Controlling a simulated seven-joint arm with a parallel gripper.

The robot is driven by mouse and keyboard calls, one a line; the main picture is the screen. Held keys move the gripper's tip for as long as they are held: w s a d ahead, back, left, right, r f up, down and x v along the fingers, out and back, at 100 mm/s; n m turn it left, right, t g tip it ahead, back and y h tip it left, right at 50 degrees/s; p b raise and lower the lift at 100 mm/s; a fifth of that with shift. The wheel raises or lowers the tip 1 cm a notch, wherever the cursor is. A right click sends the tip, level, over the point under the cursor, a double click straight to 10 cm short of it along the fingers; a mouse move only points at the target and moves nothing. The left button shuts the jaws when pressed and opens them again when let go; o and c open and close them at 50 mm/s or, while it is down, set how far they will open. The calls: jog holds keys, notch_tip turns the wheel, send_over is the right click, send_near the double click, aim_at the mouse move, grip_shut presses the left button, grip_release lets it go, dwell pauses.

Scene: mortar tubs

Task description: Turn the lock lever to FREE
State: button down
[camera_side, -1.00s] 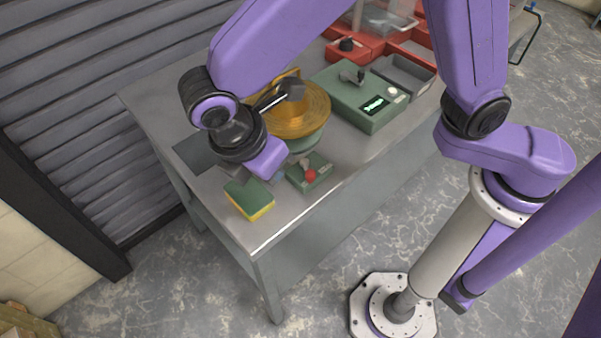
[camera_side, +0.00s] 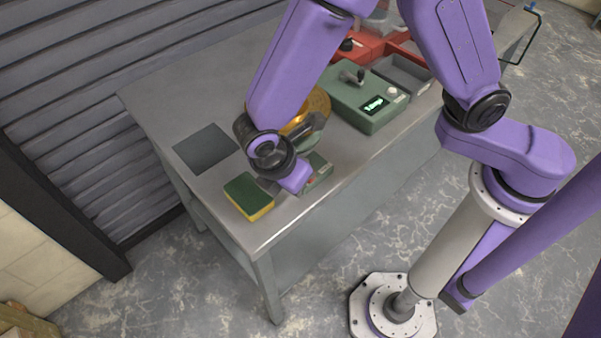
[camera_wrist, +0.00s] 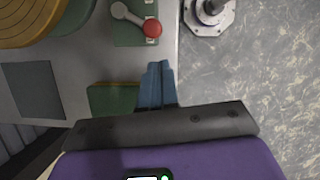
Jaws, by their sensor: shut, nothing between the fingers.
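The lock lever (camera_wrist: 133,17) is a pale metal arm with a red knob (camera_wrist: 152,28) at its end, on a small green base (camera_wrist: 134,40). In the wrist view it slants from its pivot down and right to the knob; no FREE mark is readable. In the side view my arm hides most of the lever, and part of the green base (camera_side: 320,168) shows beside it. My gripper (camera_wrist: 160,64) has its blue fingers together, with nothing between them. In the wrist view the fingertips are below the knob, apart from it in the picture; height is unclear.
A green and yellow sponge (camera_side: 249,196) lies left of my gripper. A gold round piece (camera_side: 318,101) is partly hidden behind my arm. A green box with a lit display (camera_side: 374,105) and red trays stand farther back. A dark grey square (camera_side: 205,148) is clear.

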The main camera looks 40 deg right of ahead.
jog(key=shift+w+d, duration=0.15)
jog(key=shift+d, duration=0.9)
jog(key=shift+s+d+n+t, duration=0.3)
jog(key=shift+s+d+n, duration=0.1)
jog(key=shift+n, duration=0.4)
jog(key=shift+s+d+n+t, duration=0.3)
jog(key=shift+d+n, duration=0.1)
jog(key=shift+n, duration=0.4)
jog(key=shift+s+d, duration=0.2)
jog(key=shift+d, duration=0.25)
jog(key=shift+s+d, duration=0.2)
jog(key=shift+d, duration=0.4)
jog(key=shift+s+d, duration=0.2)
jog(key=shift+d, duration=0.9)
jog(key=shift+a, duration=0.1)
dwell(0.9)
